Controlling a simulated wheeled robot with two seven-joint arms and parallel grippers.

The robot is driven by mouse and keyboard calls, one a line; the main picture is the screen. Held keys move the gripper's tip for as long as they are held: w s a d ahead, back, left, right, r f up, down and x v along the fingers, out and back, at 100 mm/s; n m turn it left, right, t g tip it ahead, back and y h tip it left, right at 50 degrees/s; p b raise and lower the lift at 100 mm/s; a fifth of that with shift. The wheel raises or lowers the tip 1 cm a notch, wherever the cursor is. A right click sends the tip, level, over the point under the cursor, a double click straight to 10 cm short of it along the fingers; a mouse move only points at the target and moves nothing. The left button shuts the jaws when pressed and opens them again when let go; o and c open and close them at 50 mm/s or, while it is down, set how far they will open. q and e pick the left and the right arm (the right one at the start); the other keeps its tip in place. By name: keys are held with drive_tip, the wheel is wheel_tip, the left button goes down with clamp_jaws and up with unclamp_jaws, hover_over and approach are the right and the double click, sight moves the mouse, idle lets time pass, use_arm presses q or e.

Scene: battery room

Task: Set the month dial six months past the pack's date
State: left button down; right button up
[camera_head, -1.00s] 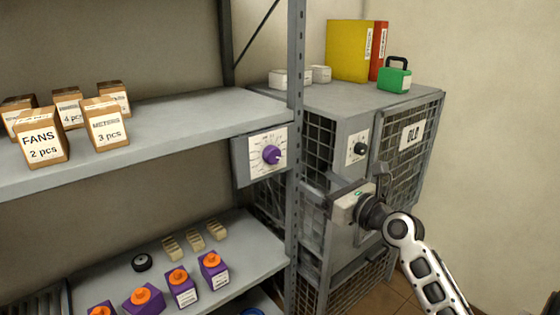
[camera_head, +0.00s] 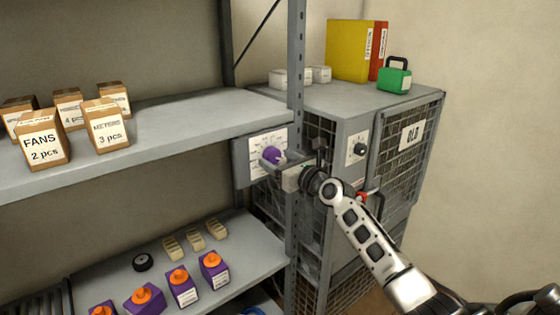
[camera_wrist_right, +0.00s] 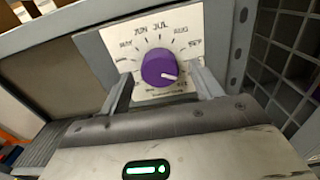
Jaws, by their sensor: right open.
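The month dial is a purple knob (camera_head: 270,154) on a white plate (camera_head: 258,143) fixed to the shelf post; the wrist view shows the knob (camera_wrist_right: 157,66) too. Month names including JUN, JUL and AUG ring it. Its white mark points right and slightly down; the label there is unreadable. My right gripper (camera_head: 280,160) is open in front of the dial, its fingers to either side of the knob in the wrist view (camera_wrist_right: 165,86); I cannot tell whether they touch it. Purple packs (camera_head: 183,291) with orange caps stand on the lower shelf; their labels are too small to read. My left gripper is out of view.
Cartons (camera_head: 41,138) stand on the upper shelf (camera_head: 190,125). A mesh cabinet (camera_head: 392,107) right of the post has another dial (camera_head: 359,148), a green case (camera_head: 394,78) and binders (camera_head: 350,50) on top. A black roll (camera_head: 143,262) and beige blocks lie on the lower shelf.

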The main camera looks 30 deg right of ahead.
drive_tip(key=c, duration=1)
drive_tip(key=shift+o, duration=0.2)
drive_tip(key=shift+n, duration=0.4)
